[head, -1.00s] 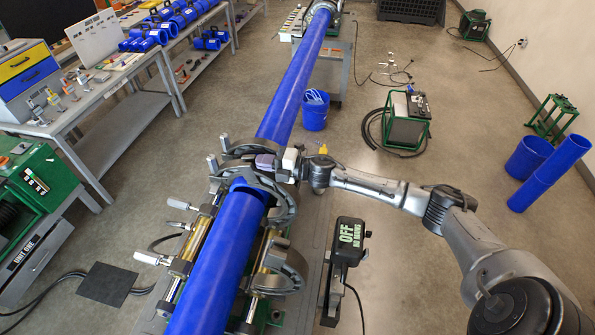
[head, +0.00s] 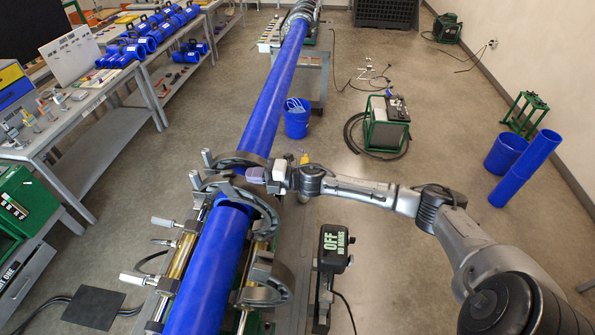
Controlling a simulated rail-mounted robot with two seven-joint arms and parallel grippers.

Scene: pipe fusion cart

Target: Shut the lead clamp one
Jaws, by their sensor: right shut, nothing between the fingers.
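The pipe fusion machine carries several grey hinged clamp rings around the blue pipe (head: 208,275). A far clamp ring (head: 236,160) and a middle clamp ring (head: 268,215) stand close together near the pipe's end. A near clamp half (head: 268,280) hangs swung open on the right. I cannot tell which ring is lead clamp one. My right gripper (head: 258,175) reaches in from the right, shut and empty. Its fingertips are at the upper right of the middle ring, beside the far ring. Whether they touch is unclear. My left gripper is out of view.
A second blue pipe (head: 275,90) runs away beyond the clamps. Silver-handled clamp screws (head: 165,222) stick out on the left.

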